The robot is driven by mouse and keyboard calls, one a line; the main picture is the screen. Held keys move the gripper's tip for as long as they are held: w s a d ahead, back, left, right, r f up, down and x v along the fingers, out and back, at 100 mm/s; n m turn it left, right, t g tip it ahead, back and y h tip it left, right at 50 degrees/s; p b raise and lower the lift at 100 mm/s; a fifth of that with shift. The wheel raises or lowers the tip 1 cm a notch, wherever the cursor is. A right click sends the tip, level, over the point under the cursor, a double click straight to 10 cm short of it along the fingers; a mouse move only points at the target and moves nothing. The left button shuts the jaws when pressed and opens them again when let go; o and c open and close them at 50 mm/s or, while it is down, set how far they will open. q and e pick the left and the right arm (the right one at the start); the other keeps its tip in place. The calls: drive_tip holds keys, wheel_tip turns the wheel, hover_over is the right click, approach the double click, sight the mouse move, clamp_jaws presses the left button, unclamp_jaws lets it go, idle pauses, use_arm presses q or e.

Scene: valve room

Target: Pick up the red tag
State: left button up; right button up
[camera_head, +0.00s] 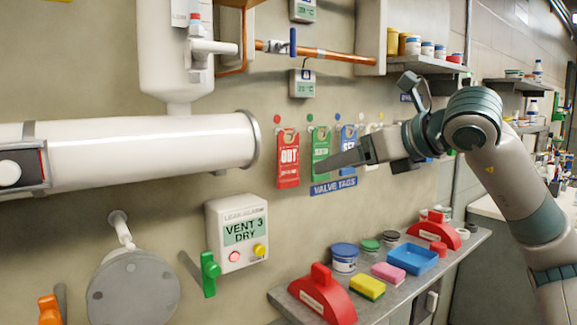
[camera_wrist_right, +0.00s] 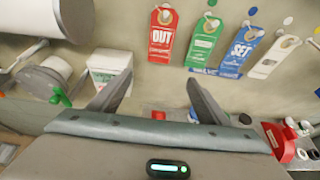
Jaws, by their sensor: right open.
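The red tag (camera_head: 288,160), marked OUT, hangs flat on the wall at the left end of a row of tags. It also shows in the right wrist view (camera_wrist_right: 161,43), at top centre. My right gripper (camera_head: 335,160) reaches in from the right, in front of the green and blue tags, with its fingers pointing left towards the red tag. In the wrist view its two fingers (camera_wrist_right: 158,84) are spread with nothing between them, and the red tag is beyond the tips. My left gripper is not in view.
The green tag (camera_head: 320,145), blue tag (camera_head: 348,136) and a white tag hang to the right of the red one. A white pipe (camera_head: 150,143) ends just left of it. A shelf (camera_head: 385,300) with tubs, sponges and red holders lies below. A copper pipe (camera_head: 330,56) runs above.

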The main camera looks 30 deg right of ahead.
drive_tip(key=p, duration=0.2)
approach(290, 181)
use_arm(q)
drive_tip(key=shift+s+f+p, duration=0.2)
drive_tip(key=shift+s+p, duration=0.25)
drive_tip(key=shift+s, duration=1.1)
use_arm(e)
drive_tip(key=shift+x, duration=1.5)
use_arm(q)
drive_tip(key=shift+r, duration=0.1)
use_arm(e)
drive_tip(key=shift+w+d, duration=0.1)
drive_tip(key=shift+w, duration=0.1)
drive_tip(key=p+x, duration=0.2)
drive_tip(key=x, duration=0.2)
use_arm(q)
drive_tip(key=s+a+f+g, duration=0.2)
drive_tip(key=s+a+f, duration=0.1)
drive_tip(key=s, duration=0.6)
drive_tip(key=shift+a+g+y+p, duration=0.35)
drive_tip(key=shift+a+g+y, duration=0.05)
use_arm(e)
drive_tip(key=shift+w+f, duration=0.25)
drive_tip(key=shift+w, duration=0.15)
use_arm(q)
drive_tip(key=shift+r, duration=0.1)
use_arm(e)
drive_tip(key=c, duration=1.1)
